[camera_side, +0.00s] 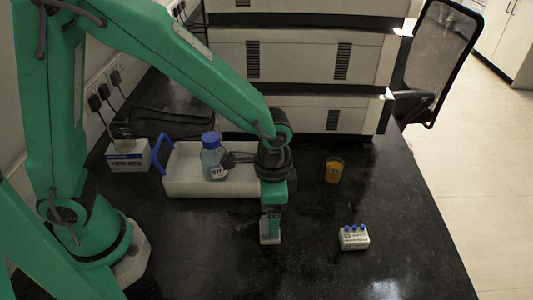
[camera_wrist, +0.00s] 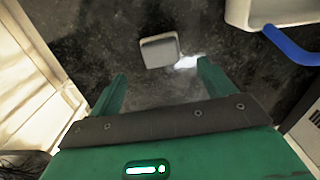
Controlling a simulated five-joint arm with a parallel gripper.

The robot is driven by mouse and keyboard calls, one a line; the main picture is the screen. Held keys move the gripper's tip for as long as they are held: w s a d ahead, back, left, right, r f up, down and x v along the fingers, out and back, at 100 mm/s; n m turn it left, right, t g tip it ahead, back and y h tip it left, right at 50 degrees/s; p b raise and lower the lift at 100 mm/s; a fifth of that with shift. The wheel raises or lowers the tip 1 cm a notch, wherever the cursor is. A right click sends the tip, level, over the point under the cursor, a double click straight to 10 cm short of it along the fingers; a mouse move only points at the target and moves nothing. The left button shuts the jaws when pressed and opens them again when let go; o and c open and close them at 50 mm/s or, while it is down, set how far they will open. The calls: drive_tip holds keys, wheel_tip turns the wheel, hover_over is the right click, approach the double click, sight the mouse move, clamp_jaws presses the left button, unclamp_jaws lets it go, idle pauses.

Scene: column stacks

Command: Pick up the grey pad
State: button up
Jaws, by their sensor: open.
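The grey pad (camera_wrist: 160,50) is a small, light grey block with rounded corners, lying on the dark bench in the wrist view. In the side view the pad (camera_side: 270,239) shows at the lower end of my gripper (camera_side: 270,218), partly hidden by it. My gripper also shows in the wrist view (camera_wrist: 160,71), with its two green fingers spread apart. The pad lies just beyond the fingertips in that picture, roughly centred between them, and nothing is held. I cannot tell how high the fingertips are above the bench.
A white tray (camera_side: 220,189) with blue handles holds a blue-capped bottle (camera_side: 213,163) behind my gripper. An orange beaker (camera_side: 334,170) and a small white rack (camera_side: 354,240) with blue caps stand to the right. Stacked instruments (camera_side: 300,60) fill the back. The bench front is clear.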

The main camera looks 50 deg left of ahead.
sight(265, 239)
drive_tip(key=shift+f, duration=1)
drive_tip(key=shift+f, duration=0.15)
drive_tip(key=shift+s+a+f, duration=0.1)
drive_tip(key=shift+a+f, duration=0.1)
drive_tip(key=shift+f, duration=2.25)
drive_tip(key=c, duration=1.1)
drive_tip(key=shift+r, duration=0.1)
